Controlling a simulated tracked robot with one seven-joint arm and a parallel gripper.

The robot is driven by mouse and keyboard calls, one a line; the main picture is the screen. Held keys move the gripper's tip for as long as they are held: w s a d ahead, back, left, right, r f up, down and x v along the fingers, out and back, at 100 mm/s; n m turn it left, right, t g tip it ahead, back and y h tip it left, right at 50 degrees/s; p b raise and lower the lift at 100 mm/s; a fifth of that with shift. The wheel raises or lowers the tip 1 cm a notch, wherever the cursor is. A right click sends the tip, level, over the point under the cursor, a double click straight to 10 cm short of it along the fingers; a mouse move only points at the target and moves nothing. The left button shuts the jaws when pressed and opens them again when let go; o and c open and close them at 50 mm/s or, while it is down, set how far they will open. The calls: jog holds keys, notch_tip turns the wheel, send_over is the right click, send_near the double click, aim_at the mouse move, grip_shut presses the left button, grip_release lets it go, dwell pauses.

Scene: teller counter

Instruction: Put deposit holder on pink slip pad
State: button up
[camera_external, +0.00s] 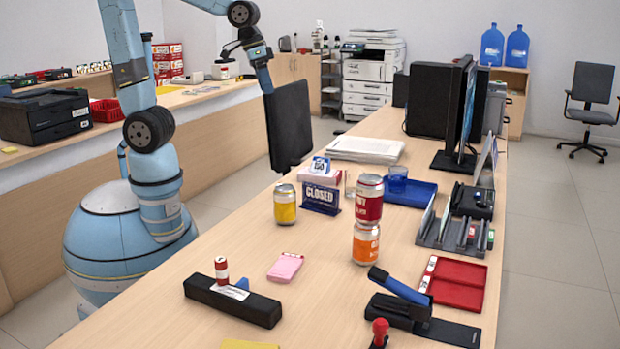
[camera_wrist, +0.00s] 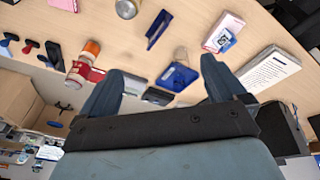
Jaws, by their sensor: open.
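The pink slip pad (camera_external: 285,268) lies flat on the counter near the middle front; its top looks bare. A small block with a blue-and-white label (camera_external: 320,166) stands behind the blue CLOSED sign (camera_external: 321,198); it looks pink and white in the wrist view (camera_wrist: 223,33). It may be the deposit holder, but I cannot tell for certain. My gripper (camera_wrist: 161,68) is open, its fingers wide apart with nothing between them. It is above the counter and touches none of these things. Its fingertips are not clear in the external view.
A yellow can (camera_external: 285,204) and stacked red and orange cans (camera_external: 367,222) stand nearby. A blue tray (camera_external: 410,194) and monitor (camera_external: 466,110) are farther back. Bare counter surrounds the pink pad.

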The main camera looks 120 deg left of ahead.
jog(key=s+d+r+m+t, duration=0.2)
jog(key=s+d+m, duration=0.5)
jog(key=s+d, duration=0.5)
jog(key=shift+s+r+m+h, duration=0.3)
jog(key=shift+s+r+h, duration=0.15)
jog(key=shift+s, duration=0.6)
